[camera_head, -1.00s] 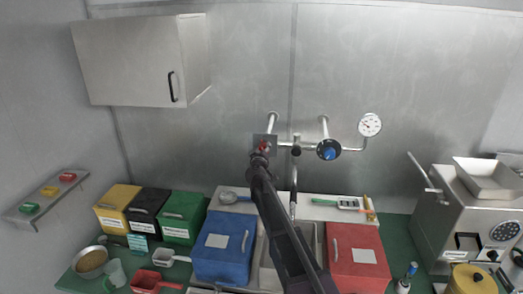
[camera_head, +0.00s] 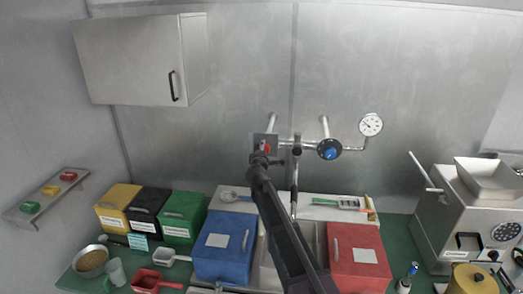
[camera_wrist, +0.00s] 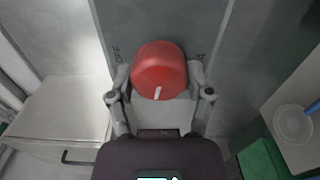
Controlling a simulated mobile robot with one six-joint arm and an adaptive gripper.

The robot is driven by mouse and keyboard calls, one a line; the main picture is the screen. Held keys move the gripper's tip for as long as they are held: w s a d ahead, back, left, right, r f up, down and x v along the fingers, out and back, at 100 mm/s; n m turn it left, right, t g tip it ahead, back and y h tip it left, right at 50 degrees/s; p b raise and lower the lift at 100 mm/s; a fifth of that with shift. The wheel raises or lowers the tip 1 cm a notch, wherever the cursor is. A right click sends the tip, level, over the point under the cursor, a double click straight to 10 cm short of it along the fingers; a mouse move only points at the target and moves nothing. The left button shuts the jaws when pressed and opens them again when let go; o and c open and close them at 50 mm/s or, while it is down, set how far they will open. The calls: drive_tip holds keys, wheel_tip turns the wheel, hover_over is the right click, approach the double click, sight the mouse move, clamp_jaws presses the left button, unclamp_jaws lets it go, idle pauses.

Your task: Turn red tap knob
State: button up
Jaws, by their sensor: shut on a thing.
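The red tap knob (camera_wrist: 158,68) is large in the middle of the wrist view, on a grey plate with OFF lettering at its left. A white mark on the knob points down, slightly to the left, in that view. My gripper (camera_wrist: 159,78) has a finger on each side of the knob and is shut on it. In the head view the red knob (camera_head: 265,147) shows small at the wall fittings, partly hidden by my gripper (camera_head: 261,154). The lettering at the knob's right is too blurred to read.
A blue knob (camera_head: 328,149) and a pressure gauge (camera_head: 370,124) sit on the piping to the right. The tap spout (camera_head: 294,185) hangs close beside my arm. Blue (camera_head: 224,246) and red (camera_head: 358,256) boxes flank the sink below. A wall cabinet (camera_head: 141,59) is at upper left.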

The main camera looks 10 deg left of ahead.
drive_tip(key=shift+n, duration=1)
drive_tip(key=o, duration=1.1)
drive_tip(key=shift+o, duration=0.2)
drive_tip(key=shift+s, duration=0.1)
drive_tip(key=s, duration=1.1)
drive_tip(key=shift+s+a, duration=0.2)
drive_tip(key=shift+s, duration=0.2)
drive_tip(key=shift+f, duration=0.1)
